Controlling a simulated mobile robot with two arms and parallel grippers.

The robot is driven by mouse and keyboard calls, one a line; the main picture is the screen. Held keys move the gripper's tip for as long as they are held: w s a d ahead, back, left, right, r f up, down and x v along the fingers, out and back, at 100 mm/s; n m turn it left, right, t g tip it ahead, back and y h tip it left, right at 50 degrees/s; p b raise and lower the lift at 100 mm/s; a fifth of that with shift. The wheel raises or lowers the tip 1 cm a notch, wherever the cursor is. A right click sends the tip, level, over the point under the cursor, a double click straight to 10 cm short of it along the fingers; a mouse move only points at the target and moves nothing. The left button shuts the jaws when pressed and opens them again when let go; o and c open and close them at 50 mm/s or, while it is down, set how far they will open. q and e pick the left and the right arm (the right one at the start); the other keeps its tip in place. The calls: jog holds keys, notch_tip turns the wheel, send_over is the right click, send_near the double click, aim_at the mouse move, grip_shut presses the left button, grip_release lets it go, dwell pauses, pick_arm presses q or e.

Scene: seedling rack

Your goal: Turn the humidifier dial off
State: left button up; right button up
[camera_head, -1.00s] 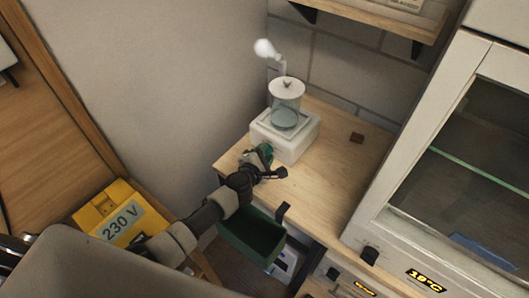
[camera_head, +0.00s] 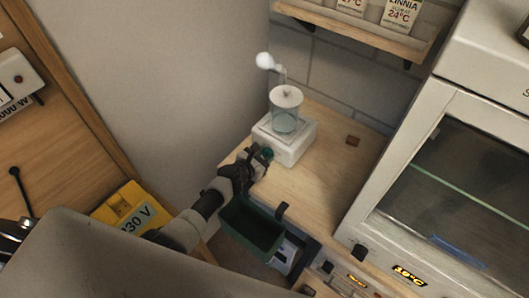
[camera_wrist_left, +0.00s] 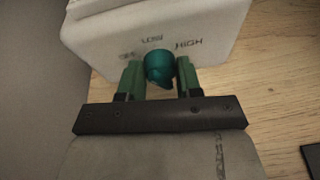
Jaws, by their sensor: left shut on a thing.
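The white humidifier (camera_head: 290,150) stands on the wooden counter, with a clear water tank (camera_head: 285,115) and a spout giving off white mist. Its teal dial (camera_wrist_left: 159,68) is on the front face, below the printed words OFF, LOW and HIGH. My left gripper (camera_wrist_left: 159,77) is shut on the dial, one green finger on each side of it. In the head view my left gripper (camera_head: 262,158) is at the humidifier's front, and hides much of the dial (camera_head: 268,153). I cannot tell which word the dial points to. My right gripper is not in view.
A green bin (camera_head: 250,228) hangs at the counter's front edge, just below my left arm. A glass-fronted cabinet (camera_head: 440,180) stands at the right. A yellow 230 V box (camera_head: 125,210) is at the left.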

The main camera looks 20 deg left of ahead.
pick_arm(q)
jog(key=shift+n+h, duration=0.8)
jog(key=shift+n, duration=0.4)
jog(key=shift+a+f+n+h, duration=0.15)
jog(key=shift+n+h, duration=0.35)
jog(key=shift+n, duration=0.6)
jog(key=o, duration=0.9)
jog(key=p+v, duration=0.1)
jog(key=v, duration=0.9)
jog(key=shift+s+a+r, duration=0.2)
jog(key=shift+s+r, duration=0.05)
jog(key=shift+s, duration=0.05)
